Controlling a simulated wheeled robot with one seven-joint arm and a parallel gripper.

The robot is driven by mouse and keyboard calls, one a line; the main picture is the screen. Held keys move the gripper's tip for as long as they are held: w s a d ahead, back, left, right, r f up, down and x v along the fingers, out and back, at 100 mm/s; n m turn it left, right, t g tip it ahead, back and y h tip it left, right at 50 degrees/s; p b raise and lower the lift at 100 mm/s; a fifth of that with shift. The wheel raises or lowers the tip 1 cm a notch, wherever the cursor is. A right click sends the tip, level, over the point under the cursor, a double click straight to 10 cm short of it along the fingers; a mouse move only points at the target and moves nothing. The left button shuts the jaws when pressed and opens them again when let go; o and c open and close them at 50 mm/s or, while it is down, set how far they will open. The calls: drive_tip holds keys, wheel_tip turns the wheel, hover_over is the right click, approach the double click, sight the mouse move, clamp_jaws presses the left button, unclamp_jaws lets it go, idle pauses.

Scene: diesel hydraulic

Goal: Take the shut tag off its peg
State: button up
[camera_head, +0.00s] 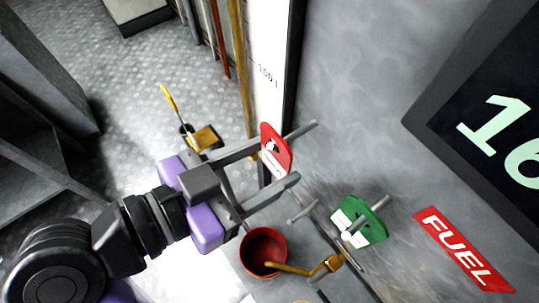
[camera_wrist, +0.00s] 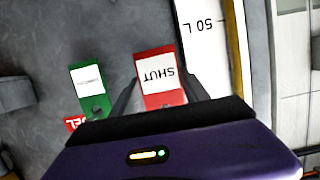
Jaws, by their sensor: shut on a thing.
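The shut tag (camera_head: 277,161) is a red plate with a white label. In the wrist view the tag (camera_wrist: 159,72) shows "SHUT" upside down and lies between my two fingers. My gripper (camera_head: 281,158) is shut on the tag, a finger at each side edge; it also shows in the wrist view (camera_wrist: 160,90). In the head view a thin grey bar, which looks like the peg (camera_head: 303,129), runs from behind the tag toward the grey wall. I cannot tell for sure whether the peg still passes through the tag's hole.
A green tag (camera_head: 352,226) hangs on its own peg beside the red one. A red cup-like container (camera_head: 262,254) and a brass lever (camera_head: 300,268) are below. A red FUEL sign (camera_head: 462,250) and a dark display (camera_head: 490,110) are at right. A white gauge strip (camera_head: 270,60) stands behind.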

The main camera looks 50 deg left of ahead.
drive_tip(key=shift+s+a+r, duration=0.1)
drive_tip(key=shift+s+r, duration=0.05)
drive_tip(key=shift+s, duration=0.05)
drive_tip(key=shift+s, duration=0.35)
drive_tip(key=shift+s, duration=0.7)
drive_tip(key=shift+s, duration=0.3)
drive_tip(key=shift+s+a+r, duration=0.1)
drive_tip(key=shift+s, duration=0.45)
drive_tip(key=shift+s+a, duration=0.15)
drive_tip(key=shift+s, duration=2.3)
